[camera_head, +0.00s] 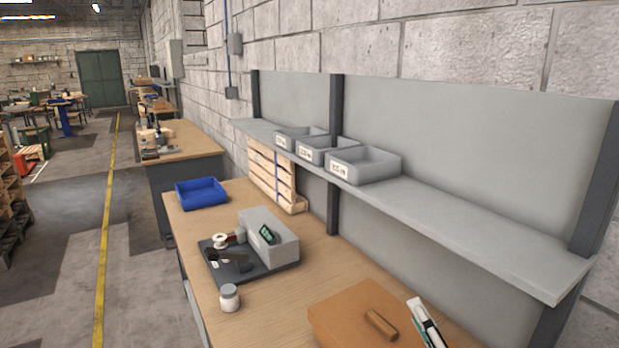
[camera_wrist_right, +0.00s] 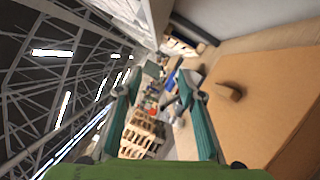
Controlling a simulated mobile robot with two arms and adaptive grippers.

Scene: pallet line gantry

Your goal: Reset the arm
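My right gripper (camera_wrist_right: 158,85) shows in the right wrist view as two teal fingers, apart, with nothing between them. In the head view a small white and dark piece at the lower edge, just right of the brown box, appears to be part of this gripper (camera_head: 425,322). The brown box (camera_head: 350,310) has a small wooden handle (camera_head: 381,324) on top. In the right wrist view the box (camera_wrist_right: 272,105) lies to the right of the fingers, apart from them. My left gripper is in neither view.
A grey shelf (camera_head: 470,235) with three grey bins overhangs the bench's back. Open floor (camera_head: 140,290) lies left.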

